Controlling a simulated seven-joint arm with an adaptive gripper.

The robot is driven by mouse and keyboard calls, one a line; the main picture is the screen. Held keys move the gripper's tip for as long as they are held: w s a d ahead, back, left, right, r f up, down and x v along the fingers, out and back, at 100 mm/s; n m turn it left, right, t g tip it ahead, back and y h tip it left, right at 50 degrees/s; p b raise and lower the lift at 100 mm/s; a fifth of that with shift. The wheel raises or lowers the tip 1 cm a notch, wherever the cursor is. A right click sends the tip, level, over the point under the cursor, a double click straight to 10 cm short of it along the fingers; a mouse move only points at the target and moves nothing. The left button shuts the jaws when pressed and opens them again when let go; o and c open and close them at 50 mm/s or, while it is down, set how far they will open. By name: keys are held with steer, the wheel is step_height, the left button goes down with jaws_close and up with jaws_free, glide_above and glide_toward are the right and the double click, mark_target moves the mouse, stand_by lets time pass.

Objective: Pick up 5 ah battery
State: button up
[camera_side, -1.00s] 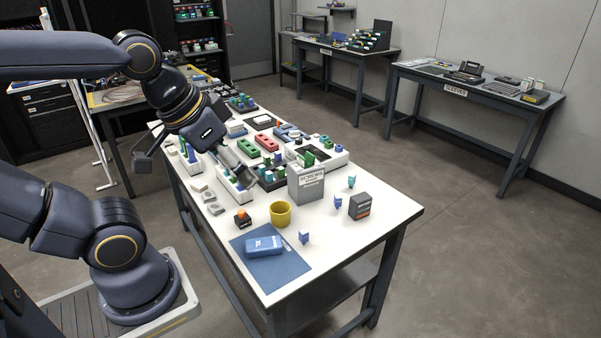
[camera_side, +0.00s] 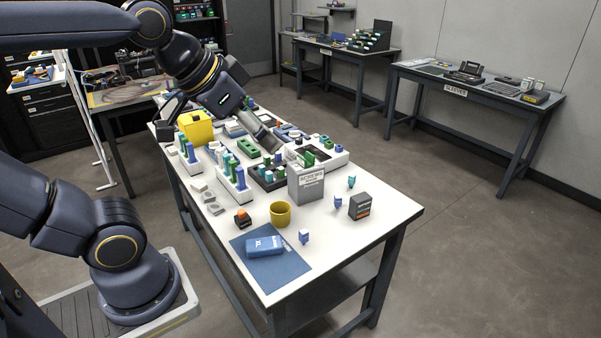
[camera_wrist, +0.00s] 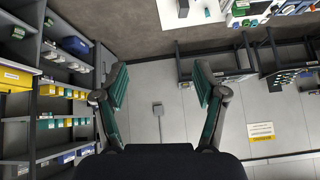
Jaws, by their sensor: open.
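No object has a readable 5 ah marking. A small black block with an orange top (camera_side: 242,218) sits near the table's left edge. My gripper (camera_side: 266,141) is above the far half of the table, well away from both. In the wrist view my gripper (camera_wrist: 160,72) has its fingers wide apart with nothing between them.
A grey labelled box (camera_side: 306,184), a yellow cup (camera_side: 281,213), a blue case (camera_side: 265,246) on a blue mat (camera_side: 288,266) and small blue pieces share the table's near half. Several racks and trays crowd the far half. Shelves (camera_wrist: 45,120) show in the wrist view.

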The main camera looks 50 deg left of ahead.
steer(key=w+r, duration=0.3)
steer(key=w, duration=0.6)
steer(key=m+g, duration=0.1)
glide_above(359, 197)
steer(key=s+d, duration=0.2)
steer(key=s, duration=0.3)
step_height(359, 197, down, 15)
steer(key=w+f, duration=0.1)
steer(key=f, duration=0.6)
steer(key=w+a+f+g, duration=0.1)
steer(key=f, duration=0.6)
steer(key=w+a+f+n+g, duration=0.1)
steer(key=f, duration=0.5)
steer(key=shift+w+f, duration=0.3)
steer(key=shift+f, duration=0.1)
steer(key=shift+x, duration=3.05)
steer(key=shift+s+d, duration=0.1)
jaws_close()
